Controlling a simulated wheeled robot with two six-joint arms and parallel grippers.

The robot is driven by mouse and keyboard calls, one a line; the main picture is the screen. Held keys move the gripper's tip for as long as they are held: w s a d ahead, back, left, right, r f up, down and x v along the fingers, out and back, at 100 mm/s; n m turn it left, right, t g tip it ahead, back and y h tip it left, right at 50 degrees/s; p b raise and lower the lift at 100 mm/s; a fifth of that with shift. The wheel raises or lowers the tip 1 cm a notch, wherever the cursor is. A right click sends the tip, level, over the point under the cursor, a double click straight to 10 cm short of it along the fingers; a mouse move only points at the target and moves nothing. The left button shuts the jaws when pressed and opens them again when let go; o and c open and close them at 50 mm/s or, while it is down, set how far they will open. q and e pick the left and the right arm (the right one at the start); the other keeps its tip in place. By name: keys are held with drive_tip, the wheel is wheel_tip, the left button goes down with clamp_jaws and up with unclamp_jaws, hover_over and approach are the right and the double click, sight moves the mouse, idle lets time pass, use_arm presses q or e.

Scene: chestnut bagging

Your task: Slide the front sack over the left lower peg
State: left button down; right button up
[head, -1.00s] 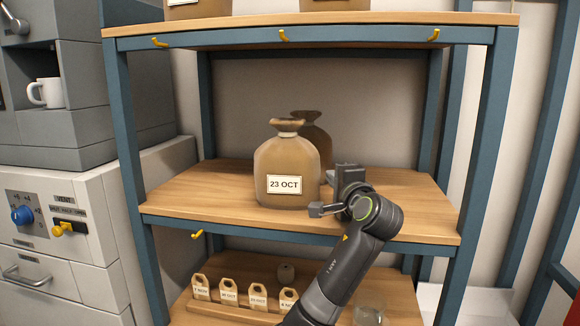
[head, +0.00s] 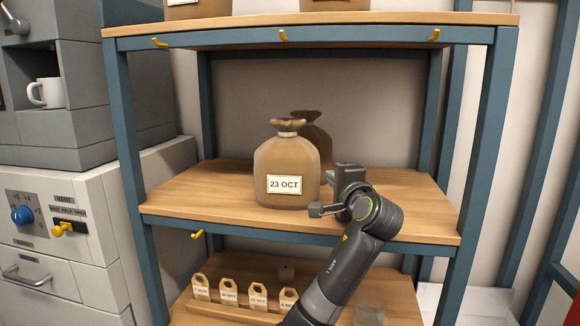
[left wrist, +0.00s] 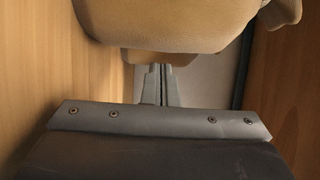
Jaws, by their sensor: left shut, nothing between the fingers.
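The front sack (head: 286,170) is tan, tied at the neck and labelled 23 OCT. It stands upright on the middle shelf near its front edge. The left lower peg (head: 197,235) is a small yellow hook under that shelf's front edge, to the left of the sack. My left gripper (head: 347,174) is at the sack's right side, low over the shelf. In the left wrist view its fingers (left wrist: 160,72) are together and empty, with tan sack cloth (left wrist: 165,22) close by. Whether they touch it, I cannot tell. My right gripper is out of view.
A second sack (head: 313,133) stands behind the front one, partly hidden. The middle shelf (head: 195,190) is bare on the left. Yellow hooks (head: 284,35) line the upper shelf's edge.

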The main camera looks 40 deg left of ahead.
sight(259, 180)
use_arm(q)
drive_tip(key=shift+a, duration=0.15)
